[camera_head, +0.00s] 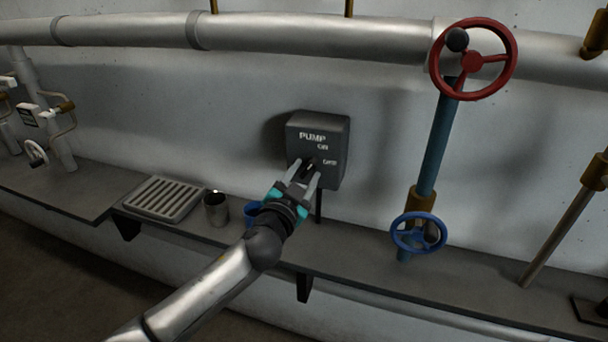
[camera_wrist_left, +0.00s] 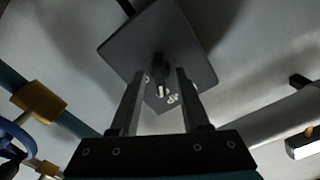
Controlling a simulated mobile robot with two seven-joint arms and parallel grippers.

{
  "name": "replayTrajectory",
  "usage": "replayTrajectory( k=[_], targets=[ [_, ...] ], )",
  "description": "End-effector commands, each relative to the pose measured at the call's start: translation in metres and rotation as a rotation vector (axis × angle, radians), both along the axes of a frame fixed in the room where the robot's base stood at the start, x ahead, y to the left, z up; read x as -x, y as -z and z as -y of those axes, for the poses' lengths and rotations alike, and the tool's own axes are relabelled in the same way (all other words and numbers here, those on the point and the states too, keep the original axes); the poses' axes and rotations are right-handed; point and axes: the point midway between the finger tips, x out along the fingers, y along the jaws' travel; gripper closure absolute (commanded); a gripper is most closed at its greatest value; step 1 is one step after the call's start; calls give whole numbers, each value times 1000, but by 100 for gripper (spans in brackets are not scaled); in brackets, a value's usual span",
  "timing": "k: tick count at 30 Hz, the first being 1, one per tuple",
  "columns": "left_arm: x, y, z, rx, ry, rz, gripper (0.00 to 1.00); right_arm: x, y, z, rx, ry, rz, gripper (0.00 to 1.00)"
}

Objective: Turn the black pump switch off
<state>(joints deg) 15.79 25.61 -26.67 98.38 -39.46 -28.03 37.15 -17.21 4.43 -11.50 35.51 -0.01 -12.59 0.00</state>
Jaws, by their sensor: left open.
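The pump switch box (camera_head: 318,140) is a dark grey box on the wall, lettered PUMP, ON and OFF. It also shows in the left wrist view (camera_wrist_left: 140,52). Its black switch knob (camera_wrist_left: 160,66) lies between my fingers in the wrist view; in the head view my fingers partly hide it. My left gripper (camera_head: 307,170) is open, with its fingertips at the lower front of the box. In the wrist view the fingers (camera_wrist_left: 158,78) stand on either side of the knob; I cannot tell whether they touch it. My right gripper is not in view.
A shelf (camera_head: 400,268) runs along the wall below the box. On it are a slotted tray (camera_head: 163,198), a metal cup (camera_head: 216,208) and a blue cup (camera_head: 252,213). A red wheel (camera_head: 472,60) and blue wheel (camera_head: 419,233) stand to the right.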

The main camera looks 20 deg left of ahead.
Motion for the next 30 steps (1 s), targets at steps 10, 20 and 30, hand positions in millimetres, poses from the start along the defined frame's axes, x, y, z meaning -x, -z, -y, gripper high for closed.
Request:
replayTrajectory(
  k=[10, 20, 30],
  targets=[
    [0, 0, 0, 1, 0, 0, 80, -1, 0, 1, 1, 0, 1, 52],
    [0, 0, 0, 0, 0, 0, 100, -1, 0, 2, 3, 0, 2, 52],
    [0, 0, 0, -4, 0, 0, 100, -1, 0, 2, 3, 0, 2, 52]
  ],
)
